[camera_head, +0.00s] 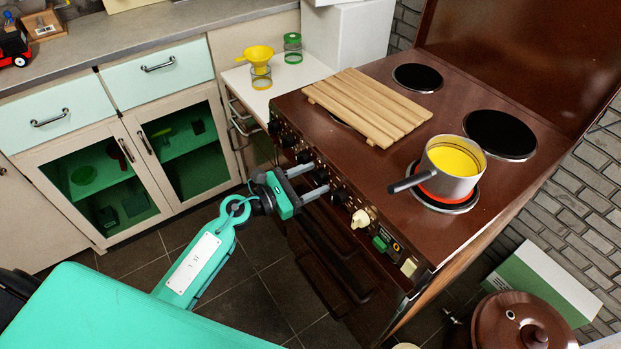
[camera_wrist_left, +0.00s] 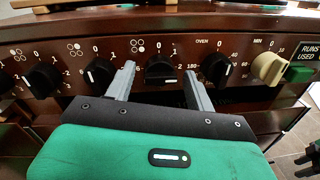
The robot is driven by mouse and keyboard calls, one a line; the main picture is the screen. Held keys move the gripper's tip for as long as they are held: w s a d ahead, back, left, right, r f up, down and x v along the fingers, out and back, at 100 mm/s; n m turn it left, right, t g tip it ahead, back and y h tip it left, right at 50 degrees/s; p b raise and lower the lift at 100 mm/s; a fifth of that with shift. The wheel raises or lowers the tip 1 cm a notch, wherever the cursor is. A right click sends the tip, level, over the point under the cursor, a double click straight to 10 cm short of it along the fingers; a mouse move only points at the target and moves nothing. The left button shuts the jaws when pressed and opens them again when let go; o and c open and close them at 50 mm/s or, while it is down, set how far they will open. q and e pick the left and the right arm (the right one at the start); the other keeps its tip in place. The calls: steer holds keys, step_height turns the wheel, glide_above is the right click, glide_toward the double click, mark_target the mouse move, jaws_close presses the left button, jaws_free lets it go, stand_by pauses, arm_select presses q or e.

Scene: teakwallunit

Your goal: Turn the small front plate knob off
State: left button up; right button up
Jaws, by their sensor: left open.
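The brown cooker (camera_head: 290,105) carries a row of black knobs on its front panel. A saucepan (camera_head: 453,170) with yellow contents stands on a front plate (camera_head: 448,206) that glows red at its rim. My left gripper (camera_head: 319,178) is open at the panel. In the left wrist view its fingers (camera_wrist_left: 160,70) stand on either side of a black knob (camera_wrist_left: 163,66), with 0 printed above it. A white mark lies level across the knob's lower part. I cannot tell whether the fingers touch it.
Beside that knob are the oven knob (camera_wrist_left: 215,67), a beige timer knob (camera_wrist_left: 268,68) and another black knob (camera_wrist_left: 100,72). A slatted wooden board (camera_head: 370,105) lies on the hob. A brown lidded pot (camera_head: 520,325) stands at the lower right.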

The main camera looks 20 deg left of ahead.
arm_select(q)
steer(key=c, duration=0.9)
